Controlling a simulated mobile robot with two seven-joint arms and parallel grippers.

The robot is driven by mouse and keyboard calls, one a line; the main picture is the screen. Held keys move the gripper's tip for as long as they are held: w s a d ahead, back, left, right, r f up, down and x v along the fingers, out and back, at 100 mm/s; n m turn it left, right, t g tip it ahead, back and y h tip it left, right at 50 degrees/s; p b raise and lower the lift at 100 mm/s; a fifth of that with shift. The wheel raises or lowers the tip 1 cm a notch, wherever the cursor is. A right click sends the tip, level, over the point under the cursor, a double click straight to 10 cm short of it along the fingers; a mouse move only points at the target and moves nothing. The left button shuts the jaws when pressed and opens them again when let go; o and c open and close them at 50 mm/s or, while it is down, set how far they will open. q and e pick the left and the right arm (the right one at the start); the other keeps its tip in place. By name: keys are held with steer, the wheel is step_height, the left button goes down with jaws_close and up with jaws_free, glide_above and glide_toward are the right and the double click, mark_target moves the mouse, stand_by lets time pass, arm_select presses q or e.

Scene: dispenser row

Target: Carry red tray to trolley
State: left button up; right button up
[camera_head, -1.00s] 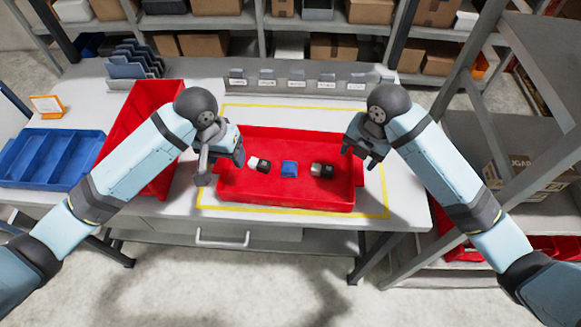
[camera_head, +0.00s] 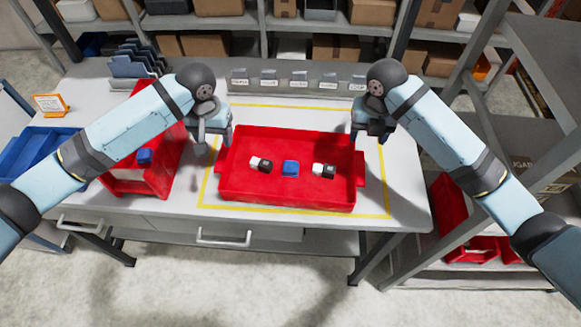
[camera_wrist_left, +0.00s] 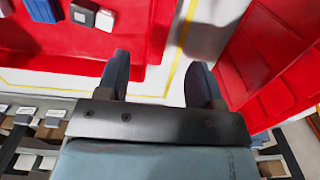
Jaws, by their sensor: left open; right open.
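The red tray (camera_head: 290,195) sits flat on the workbench inside a yellow outline. It holds a blue block (camera_head: 291,168) and two black-and-white blocks (camera_head: 260,165) (camera_head: 324,171). My left gripper (camera_head: 209,135) is open and empty, beside the tray's left end toward the back. My right gripper (camera_head: 371,131) is open at the tray's right end, near the back corner. In the left wrist view, the open jaws (camera_wrist_left: 160,78) have nothing between them, and the tray (camera_wrist_left: 50,60) lies to the left. I cannot tell which furniture is the trolley.
A red divided bin (camera_head: 132,187) with a blue block (camera_head: 144,157) stands left of the tray, partly hidden by my left arm. A blue divided bin (camera_head: 22,160) is further left. A grey rack with red bins (camera_head: 452,218) stands close on the right.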

mark_target(222, 159)
arm_select(q)
step_height(222, 159, down, 11)
steer(key=shift+r, duration=0.1)
arm_select(e)
step_height(222, 159, down, 11)
steer(key=shift+r, duration=0.1)
arm_select(q)
jaws_close()
arm_select(e)
jaws_close()
